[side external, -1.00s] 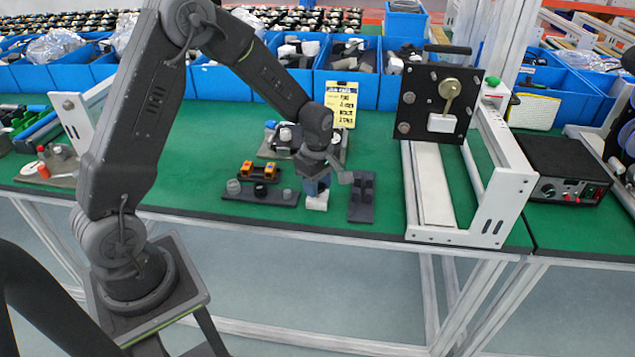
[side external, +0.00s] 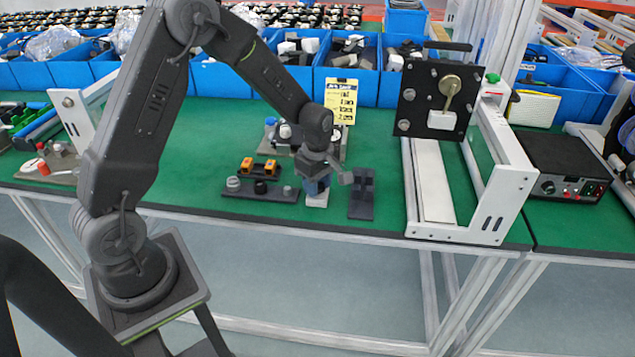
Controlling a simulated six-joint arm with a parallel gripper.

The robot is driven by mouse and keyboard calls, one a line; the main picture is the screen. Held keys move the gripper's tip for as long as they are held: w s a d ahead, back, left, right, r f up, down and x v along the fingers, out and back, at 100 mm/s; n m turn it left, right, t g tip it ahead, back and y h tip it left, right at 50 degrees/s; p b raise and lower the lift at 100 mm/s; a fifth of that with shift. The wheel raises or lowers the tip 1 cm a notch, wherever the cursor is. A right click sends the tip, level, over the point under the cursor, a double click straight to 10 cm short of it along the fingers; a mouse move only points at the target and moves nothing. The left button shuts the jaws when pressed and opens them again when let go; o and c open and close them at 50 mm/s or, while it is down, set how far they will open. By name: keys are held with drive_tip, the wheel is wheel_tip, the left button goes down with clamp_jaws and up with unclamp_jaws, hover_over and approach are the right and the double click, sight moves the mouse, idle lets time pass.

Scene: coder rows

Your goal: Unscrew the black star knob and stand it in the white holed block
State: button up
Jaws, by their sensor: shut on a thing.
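My gripper (side external: 316,187) points down directly over the white holed block (side external: 317,201), at the front of the green bench. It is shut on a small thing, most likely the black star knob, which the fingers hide. The block's top and holes are covered by the gripper, so I cannot tell whether the held thing is in a hole. A dark plate (side external: 244,195) left of the block carries grey round parts and a small black round part (side external: 260,187).
A dark bracket (side external: 361,196) stands close to the right of the block. Behind are orange parts (side external: 259,168) on a dark base and a yellow card (side external: 341,100). A white frame (side external: 485,228) with a black panel (side external: 437,100) stands further right. Blue bins (side external: 345,86) line the back.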

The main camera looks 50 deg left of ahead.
drive_tip(key=o, duration=1.2)
wheel_tip(320, 180, up, 14)
drive_tip(key=shift+f, duration=0.15)
